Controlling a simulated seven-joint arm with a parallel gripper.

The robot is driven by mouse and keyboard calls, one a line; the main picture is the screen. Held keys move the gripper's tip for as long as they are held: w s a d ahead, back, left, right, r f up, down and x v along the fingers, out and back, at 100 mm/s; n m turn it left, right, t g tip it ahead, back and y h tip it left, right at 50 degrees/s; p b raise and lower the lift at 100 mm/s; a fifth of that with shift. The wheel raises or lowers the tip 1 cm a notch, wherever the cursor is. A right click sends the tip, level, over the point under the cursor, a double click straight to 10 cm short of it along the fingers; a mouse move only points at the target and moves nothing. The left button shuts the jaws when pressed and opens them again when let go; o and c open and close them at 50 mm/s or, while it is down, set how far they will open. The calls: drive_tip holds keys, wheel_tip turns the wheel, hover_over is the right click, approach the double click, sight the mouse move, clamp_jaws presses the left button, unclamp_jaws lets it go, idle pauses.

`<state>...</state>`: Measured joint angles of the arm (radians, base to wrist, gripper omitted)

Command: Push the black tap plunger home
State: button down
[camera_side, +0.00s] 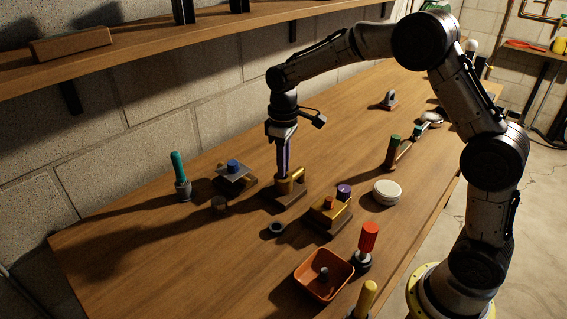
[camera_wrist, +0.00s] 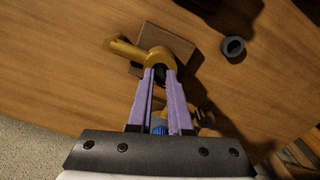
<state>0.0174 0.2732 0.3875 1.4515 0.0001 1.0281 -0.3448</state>
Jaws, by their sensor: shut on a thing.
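A brass tap (camera_side: 284,186) with a side spout stands on a dark wooden base (camera_side: 293,203) in the middle of the table. It also shows in the wrist view (camera_wrist: 157,57), its spout pointing left. My gripper (camera_side: 283,172), with purple fingers, points straight down over the tap's top. In the wrist view my fingertips (camera_wrist: 160,71) are close together at the tap's round body, shut on the black plunger (camera_wrist: 161,72). Only a little of the plunger shows between the tips. How deep it sits in the tap is hidden.
A blue-topped metal block (camera_side: 234,173) stands to the left, a brass block with a purple knob (camera_side: 343,191) to the right. A dark ring (camera_side: 275,229) lies in front. An orange tray (camera_side: 312,277), a red-handled tool (camera_side: 368,238) and a white round lid (camera_side: 387,192) are further off.

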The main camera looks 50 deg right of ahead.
drive_tip(key=c, duration=0.8)
unclamp_jaws()
drive_tip(key=shift+o, duration=0.2)
wheel_tip(320, 180, up, 14)
